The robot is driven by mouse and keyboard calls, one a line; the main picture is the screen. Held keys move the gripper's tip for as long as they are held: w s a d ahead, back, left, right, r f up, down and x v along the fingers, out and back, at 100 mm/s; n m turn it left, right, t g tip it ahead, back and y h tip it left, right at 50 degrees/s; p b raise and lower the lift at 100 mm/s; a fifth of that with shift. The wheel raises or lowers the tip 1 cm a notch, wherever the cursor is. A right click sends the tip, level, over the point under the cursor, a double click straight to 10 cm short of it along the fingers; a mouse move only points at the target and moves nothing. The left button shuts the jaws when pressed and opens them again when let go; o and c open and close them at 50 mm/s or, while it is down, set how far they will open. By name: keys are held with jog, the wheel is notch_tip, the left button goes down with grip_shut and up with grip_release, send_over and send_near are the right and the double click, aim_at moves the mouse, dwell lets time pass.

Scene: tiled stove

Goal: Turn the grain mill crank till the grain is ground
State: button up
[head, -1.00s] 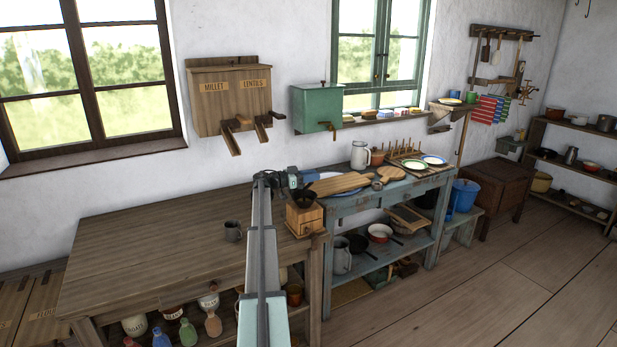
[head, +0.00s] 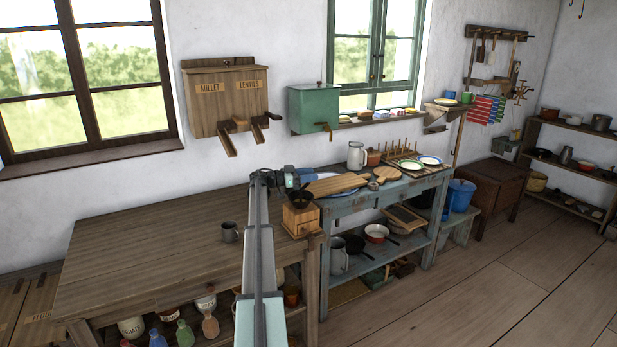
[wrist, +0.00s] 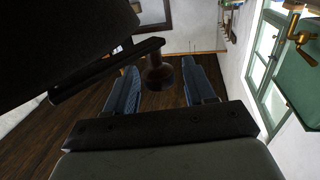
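The grain mill is a small wooden box (head: 300,222) with a dark bowl (head: 302,199) on top, at the right end of the brown table in the head view. In the head view my gripper (head: 306,177) is just above and behind the mill, small and partly hidden. The grain inside the bowl cannot be made out.
A cutting board (head: 338,184) and plates lie on the blue table to the right. A green tank (head: 313,108) with a tap hangs above. The brown table's left side is clear.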

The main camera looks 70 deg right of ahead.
jog(key=shift+a+f, duration=0.1)
jog(key=shift+a, duration=0.05)
jog(key=shift+w+a, duration=0.15)
jog(key=shift+w, duration=0.15)
jog(key=v, duration=1.3)
jog(key=shift+n+h, duration=0.4)
jog(key=x, duration=1.3)
jog(key=shift+s+f, duration=0.3)
jog(key=shift+s, duration=0.05)
jog(key=shift+c, duration=0.2)
grip_shut()
